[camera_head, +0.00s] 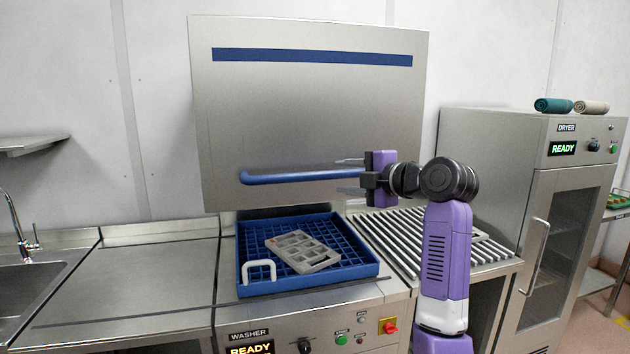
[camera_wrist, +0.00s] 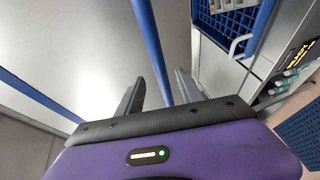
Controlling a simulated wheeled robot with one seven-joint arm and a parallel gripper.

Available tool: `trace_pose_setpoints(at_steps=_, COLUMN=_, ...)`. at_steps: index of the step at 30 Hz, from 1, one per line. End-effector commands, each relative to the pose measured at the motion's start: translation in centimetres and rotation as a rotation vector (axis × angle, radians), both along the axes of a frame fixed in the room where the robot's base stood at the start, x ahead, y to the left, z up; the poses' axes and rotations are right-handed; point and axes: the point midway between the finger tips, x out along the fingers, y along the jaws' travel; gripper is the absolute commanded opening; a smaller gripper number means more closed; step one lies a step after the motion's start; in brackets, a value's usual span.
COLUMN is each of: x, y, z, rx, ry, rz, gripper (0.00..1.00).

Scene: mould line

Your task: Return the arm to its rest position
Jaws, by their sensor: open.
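My gripper (camera_head: 349,176) is raised in front of the washer's lifted hood (camera_head: 310,110), at the right end of its blue handle bar (camera_head: 290,177). Its jaws are open, with one finger above the bar and one below in the head view. In the wrist view the blue bar (camera_wrist: 149,40) runs between the two fingers (camera_wrist: 158,82), with a gap on each side. I cannot tell whether the bar is touched. Nothing else is between the fingers. My purple arm reaches up at the right of the washer.
A blue rack (camera_head: 370,272) with a grey mould tray (camera_head: 301,250) and a white handle (camera_head: 259,269) sits in the open washer. A roller table (camera_head: 400,240) lies right of it, then a dryer (camera_head: 530,185). A sink (camera_head: 25,275) is at left. The left counter is clear.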

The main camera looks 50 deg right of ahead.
Motion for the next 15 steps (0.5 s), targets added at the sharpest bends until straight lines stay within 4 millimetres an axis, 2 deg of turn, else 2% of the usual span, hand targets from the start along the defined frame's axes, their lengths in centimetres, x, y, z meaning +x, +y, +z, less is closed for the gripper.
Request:
trace_pose_setpoints(at_steps=10, x=0.0, y=0.0, z=0.0, rx=0.024, ry=-0.007, rz=-0.006, gripper=0.43)
trace_pose_setpoints(at_steps=13, x=0.1, y=-0.4, z=0.9, rx=0.089, ry=-0.056, rz=-0.033, gripper=0.43)
trace_pose_setpoints(at_steps=15, x=0.0, y=-1.1, z=2.2, rx=0.147, ry=-0.122, rz=-0.072, gripper=0.43)
